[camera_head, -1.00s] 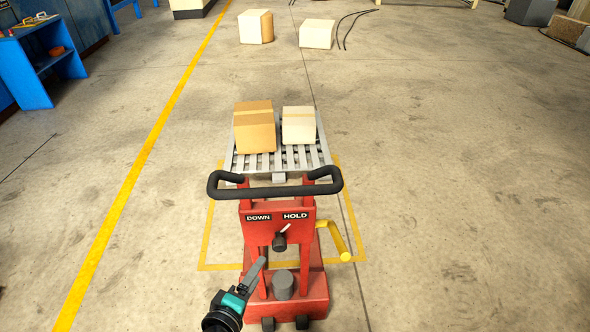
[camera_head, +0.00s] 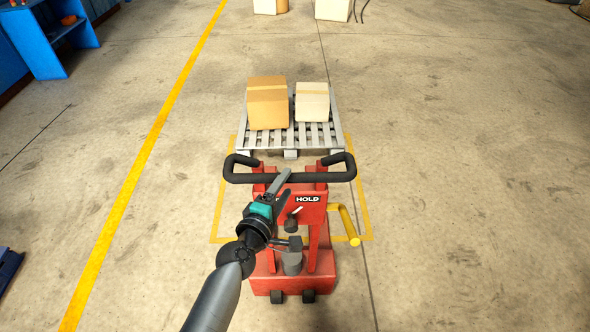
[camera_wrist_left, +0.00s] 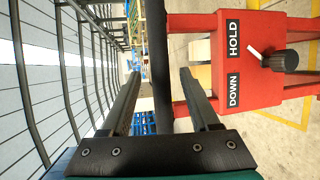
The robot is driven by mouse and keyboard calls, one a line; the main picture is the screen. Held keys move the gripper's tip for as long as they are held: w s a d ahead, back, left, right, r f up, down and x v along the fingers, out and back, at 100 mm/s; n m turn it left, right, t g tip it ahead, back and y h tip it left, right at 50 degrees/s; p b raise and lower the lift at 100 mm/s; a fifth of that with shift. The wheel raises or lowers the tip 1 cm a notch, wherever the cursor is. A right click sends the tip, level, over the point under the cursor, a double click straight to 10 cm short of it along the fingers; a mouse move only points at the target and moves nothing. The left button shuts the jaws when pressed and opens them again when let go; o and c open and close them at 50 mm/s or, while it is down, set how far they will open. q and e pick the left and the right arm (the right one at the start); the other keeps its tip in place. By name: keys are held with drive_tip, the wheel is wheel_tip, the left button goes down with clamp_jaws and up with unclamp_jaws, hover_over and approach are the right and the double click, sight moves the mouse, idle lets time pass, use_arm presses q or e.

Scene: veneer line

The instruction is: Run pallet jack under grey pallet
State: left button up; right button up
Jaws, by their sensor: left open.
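The red pallet jack (camera_head: 265,263) stands upright in front of me, with a black handle bar (camera_head: 320,177) across its top. The grey slatted pallet (camera_head: 330,141) lies just beyond it, carrying two cardboard boxes. The jack's forks are hidden, so I cannot tell how far they reach under the pallet. My left gripper (camera_head: 282,180) is at the left half of the bar. In the left wrist view, the bar (camera_wrist_left: 156,45) runs between the two open fingers of the gripper (camera_wrist_left: 159,76), not clamped. My right gripper is not in view.
A yellow floor outline (camera_head: 221,215) surrounds the jack and pallet area. A yellow crank handle (camera_head: 348,224) sticks out at the jack's right. A yellow line (camera_head: 140,180) runs along the left, with a blue shelf (camera_head: 40,50) beyond. The floor to the right is clear.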

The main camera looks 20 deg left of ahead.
use_arm(q)
drive_tip(key=x, duration=0.6)
drive_tip(key=shift+w+b, duration=0.35)
drive_tip(key=shift+b, duration=0.1)
drive_tip(key=shift+c, duration=0.2)
drive_tip(key=shift+f, duration=0.1)
clamp_jaws()
idle(0.8)
